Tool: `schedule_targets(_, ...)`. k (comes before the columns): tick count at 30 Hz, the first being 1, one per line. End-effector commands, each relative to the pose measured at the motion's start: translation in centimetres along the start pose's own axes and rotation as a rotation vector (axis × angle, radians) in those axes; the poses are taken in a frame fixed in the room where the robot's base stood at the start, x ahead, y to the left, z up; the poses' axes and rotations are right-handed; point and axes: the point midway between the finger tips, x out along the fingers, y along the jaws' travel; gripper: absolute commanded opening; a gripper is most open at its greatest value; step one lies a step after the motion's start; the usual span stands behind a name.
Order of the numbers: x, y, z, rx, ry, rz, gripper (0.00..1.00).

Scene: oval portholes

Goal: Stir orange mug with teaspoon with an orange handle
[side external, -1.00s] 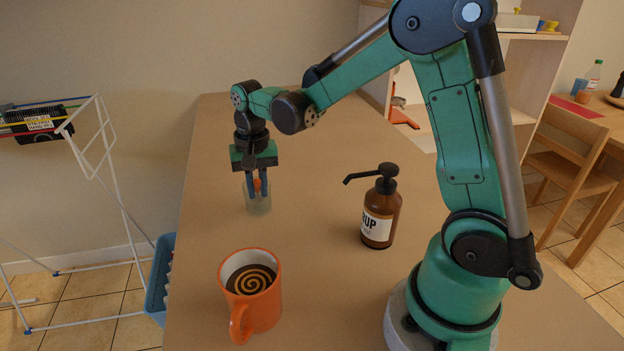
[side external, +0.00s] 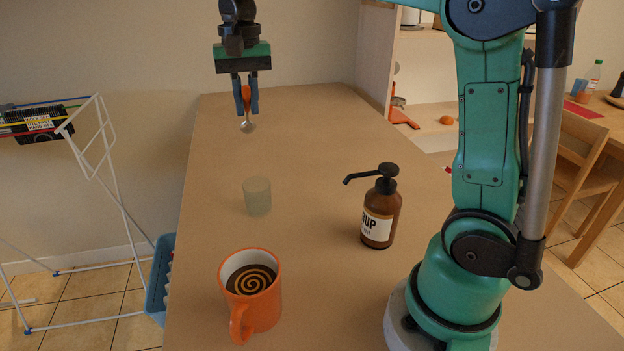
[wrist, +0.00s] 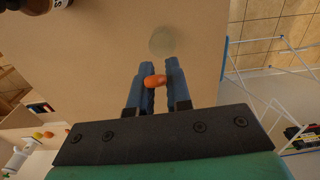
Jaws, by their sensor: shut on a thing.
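The orange mug (side external: 262,305) stands upright at the front left of the table, holding a dark drink with a light spiral on top. My gripper (side external: 246,105) is shut on the orange handle of the teaspoon (side external: 247,126), high above the table. The spoon's bowl hangs downward, and the mug is well below and nearer the camera. In the wrist view my gripper (wrist: 158,82) has the orange handle (wrist: 155,81) between its blue fingers; the spoon's bowl is hidden there.
A frosted glass cup (side external: 257,197) stands below my gripper, behind the mug. A brown syrup pump bottle (side external: 380,212) stands to the right, its spout pointing left. The table (side external: 310,150) is bare around them. A drying rack (side external: 95,180) stands off its left side.

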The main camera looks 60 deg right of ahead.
Motion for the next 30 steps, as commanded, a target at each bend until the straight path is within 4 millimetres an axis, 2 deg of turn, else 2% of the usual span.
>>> schedule_targets(4, -2.3, -0.1, 0.0, 0.0, 0.0, 0.0, 0.0)
schedule_targets(8, -3.4, -0.1, 0.1, 0.0, 0.0, 0.0, 0.0)
schedule_targets(11, -3.8, -0.7, 1.0, -0.003, -0.007, -0.004, 0.0)
schedule_targets(14, -3.6, -1.9, 3.6, -0.006, -0.027, -0.011, 0.0)
schedule_targets(19, -2.4, -4.2, 10.8, -0.009, -0.086, -0.021, 0.0)
schedule_targets(24, -0.7, -4.4, 17.5, -0.004, -0.146, -0.01, 0.0)
schedule_targets(27, 0.1, -4.0, 20.1, 0.0, -0.17, 0.0, 0.0)
schedule_targets(30, 0.6, -3.7, 21.6, 0.004, -0.185, 0.008, 0.0)
